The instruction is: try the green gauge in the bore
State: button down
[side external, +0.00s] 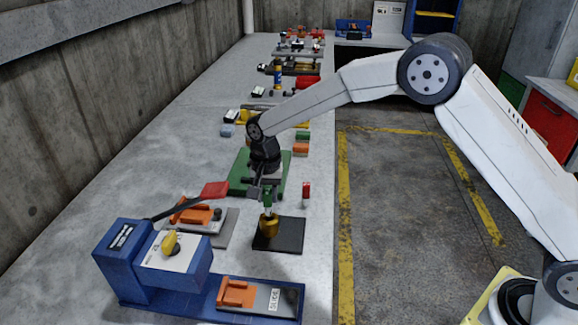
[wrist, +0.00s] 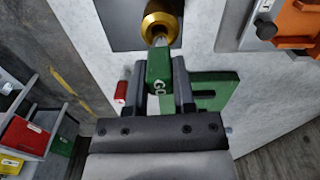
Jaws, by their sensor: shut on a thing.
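My gripper (side external: 266,192) is shut on the green gauge (wrist: 159,68), which carries white lettering. The gauge also shows in the side view (side external: 267,200), held upright above the brass bushing (side external: 268,229). The gauge's steel pin (wrist: 160,40) points at the bore of the brass bushing (wrist: 152,20) in the wrist view. The pin's tip is at or very near the bore mouth; I cannot tell whether it is inside. The bushing stands on a black mat (side external: 291,240).
A red gauge (side external: 306,190) stands to the right of the bushing. A green plate (side external: 240,176) lies behind. A blue fixture (side external: 125,250) with an orange clamp (side external: 235,292) is in front, and a red-handled lever (side external: 214,190) is to the left.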

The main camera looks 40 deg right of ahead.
jog(key=shift+r, duration=1.85)
dwell(0.3)
